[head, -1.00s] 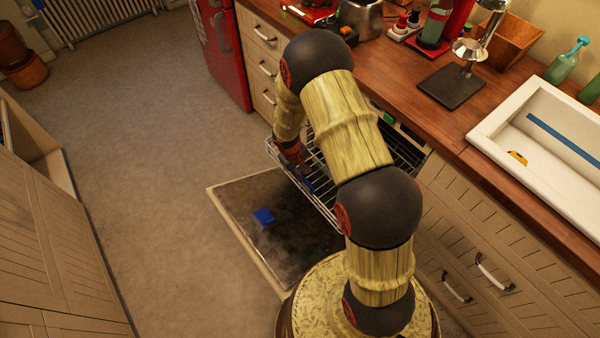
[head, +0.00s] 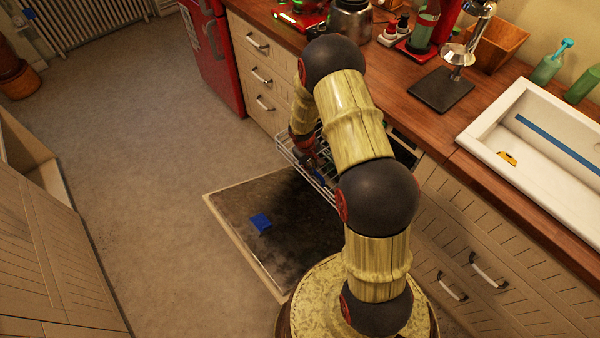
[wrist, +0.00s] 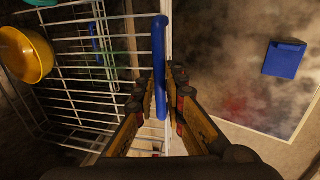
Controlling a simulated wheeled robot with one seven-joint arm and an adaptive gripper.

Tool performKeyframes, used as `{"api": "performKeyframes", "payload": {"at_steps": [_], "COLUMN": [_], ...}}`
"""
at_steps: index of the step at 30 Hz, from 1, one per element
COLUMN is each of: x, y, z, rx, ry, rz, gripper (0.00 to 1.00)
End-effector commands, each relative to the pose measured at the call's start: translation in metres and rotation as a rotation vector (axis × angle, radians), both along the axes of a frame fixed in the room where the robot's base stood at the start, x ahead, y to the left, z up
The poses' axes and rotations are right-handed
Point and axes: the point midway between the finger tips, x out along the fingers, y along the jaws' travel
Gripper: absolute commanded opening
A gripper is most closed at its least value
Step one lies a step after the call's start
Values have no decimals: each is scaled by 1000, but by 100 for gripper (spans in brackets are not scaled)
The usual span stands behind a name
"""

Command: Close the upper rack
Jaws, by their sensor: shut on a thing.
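The upper rack is a white wire rack (head: 288,155), partly pulled out of the machine under the counter. In the wrist view its wires (wrist: 75,98) fill the left side, with a blue handle (wrist: 159,60) along its front edge. My gripper (wrist: 162,98) is shut on the blue handle, with one finger on each side. In the head view my gripper (head: 314,168) is at the rack's front, and my arm hides much of the rack.
The open machine door (head: 235,210) lies low below the rack, with a blue block (head: 260,222) on it. A yellow bowl (wrist: 25,52) sits in the rack. Cabinet drawers (head: 262,78) flank the opening. Grey floor (head: 140,150) is free at left.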

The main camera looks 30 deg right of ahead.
Motion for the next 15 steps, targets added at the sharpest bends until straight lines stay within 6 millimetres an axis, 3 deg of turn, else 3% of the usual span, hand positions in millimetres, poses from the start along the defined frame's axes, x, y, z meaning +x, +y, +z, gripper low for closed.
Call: {"api": "performKeyframes", "payload": {"at_steps": [1, 6, 15], "x": [2, 11, 24], "y": [-17, -61, -124], "z": [3, 2, 2], "rx": [-1, 0, -1], "ry": [-1, 1, -1], "rz": [-7, -7, -3], "gripper": [0, 0, 0]}}
